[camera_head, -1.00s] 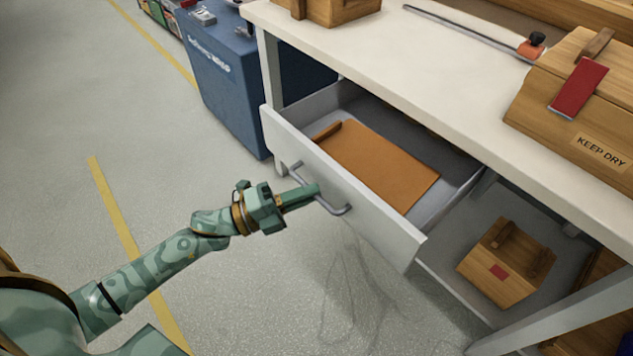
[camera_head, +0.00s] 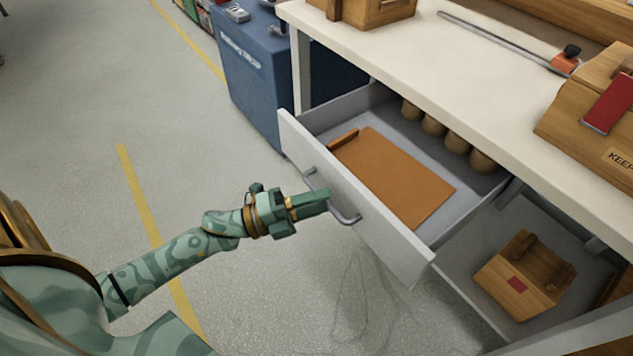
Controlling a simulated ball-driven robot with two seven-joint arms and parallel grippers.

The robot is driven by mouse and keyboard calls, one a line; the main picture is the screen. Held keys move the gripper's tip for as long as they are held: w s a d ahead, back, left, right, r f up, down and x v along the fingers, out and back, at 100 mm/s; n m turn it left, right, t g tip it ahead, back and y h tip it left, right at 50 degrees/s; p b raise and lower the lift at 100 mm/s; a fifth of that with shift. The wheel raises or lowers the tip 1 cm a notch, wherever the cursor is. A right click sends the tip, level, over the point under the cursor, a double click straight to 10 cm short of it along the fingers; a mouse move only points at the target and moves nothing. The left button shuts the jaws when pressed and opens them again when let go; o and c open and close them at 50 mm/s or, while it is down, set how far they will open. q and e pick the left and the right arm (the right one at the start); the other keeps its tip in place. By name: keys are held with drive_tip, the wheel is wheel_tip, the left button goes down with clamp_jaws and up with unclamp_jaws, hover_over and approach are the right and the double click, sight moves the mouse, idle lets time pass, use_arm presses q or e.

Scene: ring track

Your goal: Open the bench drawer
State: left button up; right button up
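The bench drawer (camera_head: 378,228) is a white-fronted grey drawer pulled well out from under the white bench top (camera_head: 440,70). Its grey bar handle (camera_head: 347,217) is on the front face. My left gripper (camera_head: 318,203) is at the handle, with its green fingers around or against the bar; they look closed on it, though the far finger is hidden. Inside the drawer lie a flat orange-brown board (camera_head: 395,180) with a darker wooden strip, and several round brown items (camera_head: 433,124) along the back. My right gripper is not in view.
A blue bin (camera_head: 255,85) stands left of the bench. A wooden box (camera_head: 525,277) with a red patch sits on the lower shelf. Wooden crates and a clamp (camera_head: 510,45) lie on the bench top. The floor (camera_head: 90,80) at left is clear.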

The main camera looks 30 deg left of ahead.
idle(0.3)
